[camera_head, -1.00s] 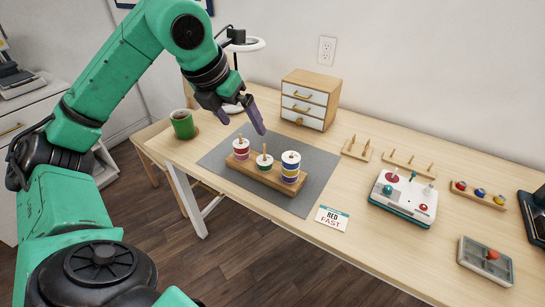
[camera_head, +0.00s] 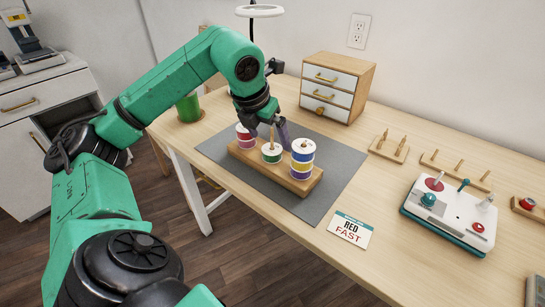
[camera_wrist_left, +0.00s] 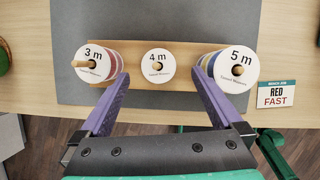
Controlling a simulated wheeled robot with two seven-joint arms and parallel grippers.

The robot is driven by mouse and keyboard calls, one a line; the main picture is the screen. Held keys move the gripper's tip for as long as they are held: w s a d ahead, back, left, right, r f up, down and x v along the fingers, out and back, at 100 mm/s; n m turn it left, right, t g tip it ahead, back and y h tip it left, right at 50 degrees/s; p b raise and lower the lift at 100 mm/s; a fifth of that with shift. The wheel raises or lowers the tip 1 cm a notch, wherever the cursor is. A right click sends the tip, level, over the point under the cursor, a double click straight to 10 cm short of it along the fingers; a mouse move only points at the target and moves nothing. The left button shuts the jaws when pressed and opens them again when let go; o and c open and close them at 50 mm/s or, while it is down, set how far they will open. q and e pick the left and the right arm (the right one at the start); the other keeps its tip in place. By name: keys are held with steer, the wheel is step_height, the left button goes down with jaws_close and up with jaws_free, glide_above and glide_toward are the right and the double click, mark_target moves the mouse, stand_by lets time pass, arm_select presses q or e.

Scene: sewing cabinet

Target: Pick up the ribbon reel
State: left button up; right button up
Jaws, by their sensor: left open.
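A wooden holder (camera_head: 246,159) bears three stacks of ribbon reels on pegs. The left stack (camera_head: 245,137) is red and purple, with a white top marked 3 m in the left wrist view (camera_wrist_left: 92,60). The middle green reel (camera_head: 271,154) is shortest, its top marked 4 m (camera_wrist_left: 158,66). The right stack (camera_head: 302,158) shows blue, yellow and purple, its top marked 5 m (camera_wrist_left: 236,68). My left gripper (camera_head: 280,137) is open and empty, just above and behind the middle reel. In the left wrist view its fingers (camera_wrist_left: 160,76) point into the gaps beside that reel.
The holder stands on a grey mat (camera_head: 325,192). A card (camera_head: 349,229) reading RED FAST lies in front of it. A small drawer cabinet (camera_head: 337,85), peg racks (camera_head: 389,147) and a white device with knobs (camera_head: 455,214) stand around.

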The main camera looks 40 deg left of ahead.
arm_select(q)
steer(key=x, duration=0.5)
steer(key=shift+s+a+b, duration=0.1)
steer(key=shift+s+b, duration=0.1)
steer(key=shift+b, duration=0.2)
steer(key=c, duration=1.4)
steer(key=shift+r, duration=0.45)
step_height(320, 180, up, 7)
steer(key=p, duration=0.3)
step_height(320, 180, up, 12)
steer(key=p, duration=0.6)
glide_above(271, 144)
steer(key=shift+s+r, duration=0.1)
arm_select(e)
steer(key=s+r, duration=0.3)
steer(key=r, duration=0.3)
steer(key=shift+s+d+r, duration=0.15)
steer(key=shift+s+d, duration=0.05)
steer(key=shift+d, duration=0.15)
